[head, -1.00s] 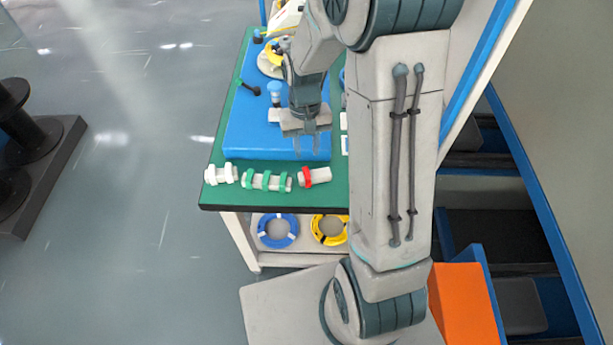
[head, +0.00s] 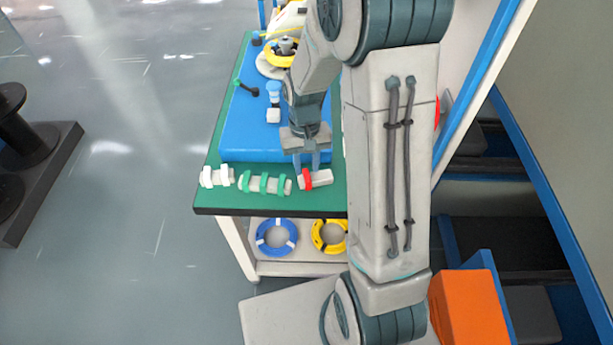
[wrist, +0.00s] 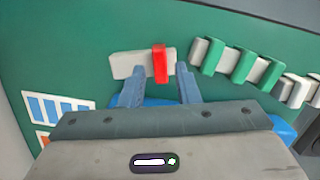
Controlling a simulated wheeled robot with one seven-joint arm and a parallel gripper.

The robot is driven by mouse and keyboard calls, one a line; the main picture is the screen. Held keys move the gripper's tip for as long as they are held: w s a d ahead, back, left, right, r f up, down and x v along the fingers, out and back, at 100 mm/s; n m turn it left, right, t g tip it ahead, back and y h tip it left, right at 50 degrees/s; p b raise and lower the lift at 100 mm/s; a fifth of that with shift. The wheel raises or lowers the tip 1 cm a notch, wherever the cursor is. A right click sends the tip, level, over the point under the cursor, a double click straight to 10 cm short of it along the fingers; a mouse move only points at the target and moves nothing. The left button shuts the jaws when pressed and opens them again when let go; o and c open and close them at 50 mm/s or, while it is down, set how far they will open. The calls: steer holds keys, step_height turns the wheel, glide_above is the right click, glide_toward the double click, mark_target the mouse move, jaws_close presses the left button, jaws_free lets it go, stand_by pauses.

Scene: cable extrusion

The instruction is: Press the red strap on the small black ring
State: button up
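The red strap (head: 307,179) is wrapped around a pale block (head: 322,177) near the front edge of the green table. In the wrist view the red strap (wrist: 160,63) stands upright across the pale block. My gripper (head: 307,165) is over the table just behind the strap, fingers pointing down. In the wrist view my gripper (wrist: 158,68) is open, its two fingers apart and empty, with the strap just ahead between the tip lines. Whether a finger touches the block cannot be told. I cannot make out a small black ring.
Green straps (head: 264,184) and white straps (head: 217,177) on pale blocks lie to the left along the green table (head: 228,200). A blue platform (head: 240,135) is behind. A blue ring (head: 263,238) and a yellow ring (head: 318,236) lie on the shelf below.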

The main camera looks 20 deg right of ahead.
steer(key=shift+f+b, duration=1.05)
steer(key=shift+f, duration=0.4)
steer(key=shift+r, duration=0.25)
steer(key=c, duration=0.6)
step_height(320, 180, up, 8)
steer(key=p, duration=0.6)
